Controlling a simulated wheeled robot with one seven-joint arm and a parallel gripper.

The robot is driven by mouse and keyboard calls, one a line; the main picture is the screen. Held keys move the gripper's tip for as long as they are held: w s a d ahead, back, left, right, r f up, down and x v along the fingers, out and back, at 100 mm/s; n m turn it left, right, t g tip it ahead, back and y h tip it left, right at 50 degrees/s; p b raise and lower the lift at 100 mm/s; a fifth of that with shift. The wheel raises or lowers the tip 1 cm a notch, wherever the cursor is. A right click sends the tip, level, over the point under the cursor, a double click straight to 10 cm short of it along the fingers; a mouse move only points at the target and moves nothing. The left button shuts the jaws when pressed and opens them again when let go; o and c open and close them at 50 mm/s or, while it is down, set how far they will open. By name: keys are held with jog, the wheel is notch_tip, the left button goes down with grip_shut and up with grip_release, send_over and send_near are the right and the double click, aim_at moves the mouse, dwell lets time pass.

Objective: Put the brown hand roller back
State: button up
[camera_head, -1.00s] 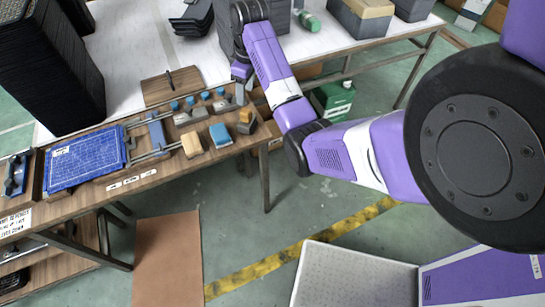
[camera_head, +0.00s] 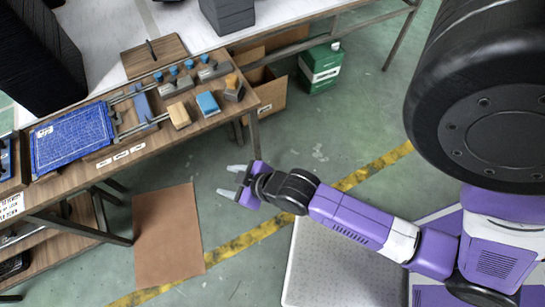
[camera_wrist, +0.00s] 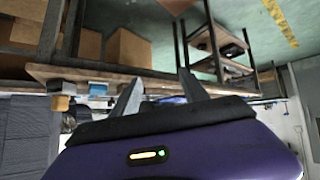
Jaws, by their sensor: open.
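My gripper (camera_head: 231,181) is open and empty, over the floor in front of the worktable's right end. Its two grey fingers stand apart in the wrist view (camera_wrist: 160,82). I cannot pick out a brown hand roller for certain. A tan-brown topped dark block (camera_head: 233,83) at the table's right end may be it; its shape is too small to tell. Beside it lie a blue-topped block (camera_head: 207,103) and a wooden block (camera_head: 179,114). A wooden board (camera_head: 150,58) with a thin dark rod lies behind. My gripper touches none of these.
The wooden worktable (camera_head: 140,150) carries a blue gridded panel (camera_head: 72,138) and several grey blocks with blue knobs (camera_head: 177,85). A cardboard box (camera_head: 262,95) and green canister (camera_head: 320,66) stand on the floor beyond. A brown mat (camera_head: 167,235) lies below, with free floor around it.

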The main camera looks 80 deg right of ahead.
jog(key=s+a+r+t+y, duration=0.1)
jog(key=s+a+r+t, duration=0.1)
jog(key=s+r, duration=0.4)
jog(key=s+a+r+n+t+y, duration=0.1)
jog(key=s+a+r+t, duration=0.2)
jog(key=r, duration=1)
jog(key=s+a, duration=0.2)
jog(key=s, duration=0.2)
jog(key=shift+a+r+y, duration=0.25)
jog(key=shift+y, duration=0.05)
jog(key=shift+s, duration=0.1)
